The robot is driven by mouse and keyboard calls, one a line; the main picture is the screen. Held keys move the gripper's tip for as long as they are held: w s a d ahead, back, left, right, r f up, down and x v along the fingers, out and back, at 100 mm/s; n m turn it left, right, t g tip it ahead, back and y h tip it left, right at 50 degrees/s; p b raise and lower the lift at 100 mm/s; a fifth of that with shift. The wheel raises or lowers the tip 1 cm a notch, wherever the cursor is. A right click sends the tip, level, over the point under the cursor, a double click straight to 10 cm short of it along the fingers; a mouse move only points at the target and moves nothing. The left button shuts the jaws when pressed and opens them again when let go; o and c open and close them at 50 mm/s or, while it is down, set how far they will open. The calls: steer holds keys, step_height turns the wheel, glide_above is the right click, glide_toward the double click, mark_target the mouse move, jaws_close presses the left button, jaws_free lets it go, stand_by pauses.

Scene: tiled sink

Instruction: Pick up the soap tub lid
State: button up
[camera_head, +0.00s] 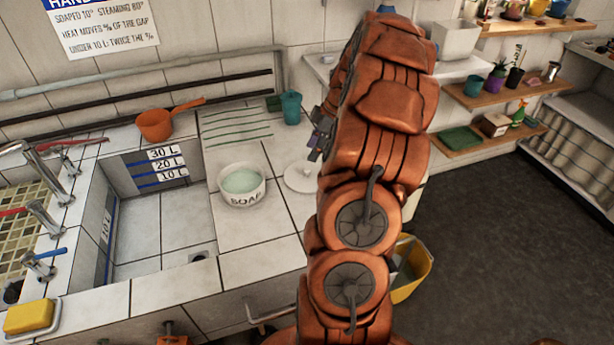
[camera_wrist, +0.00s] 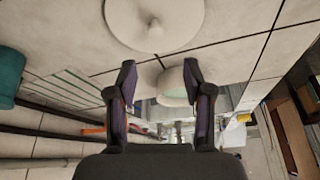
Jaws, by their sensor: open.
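The soap tub lid (camera_head: 301,177) is a round white disc lying on the tiled counter, just right of the soap tub (camera_head: 242,187); my arm stands close to its right side. In the wrist view the lid (camera_wrist: 155,18) shows at the top with a small knob at its middle, and the tub (camera_wrist: 172,88) shows beyond the fingers. The tub is white, marked SOAP, open, with pale green contents. My gripper (camera_wrist: 160,75) is open, with nothing between its two fingers, and apart from the lid. In the head view my gripper (camera_head: 318,142) is partly hidden by my arm.
An orange pan (camera_head: 168,120) sits behind the sink basin (camera_head: 165,225). A teal cup (camera_head: 291,107) stands at the back of the counter. Taps line the left side, with a yellow sponge (camera_head: 29,316) in front. A yellow bucket (camera_head: 411,270) stands below at the right.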

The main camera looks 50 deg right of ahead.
mark_target(308, 169)
steer(key=shift+s+d+f+p+x, duration=0.2)
steer(key=shift+p+x, duration=0.35)
steer(key=shift+x, duration=0.75)
steer(key=shift+s+d+f+p+x, duration=0.1)
steer(key=shift+d+p+x, duration=0.35)
steer(key=shift+x, duration=0.85)
steer(key=shift+s+d+f+p+x, duration=0.1)
steer(key=shift+p+x, duration=0.55)
steer(key=shift+x, duration=0.65)
jaws_close()
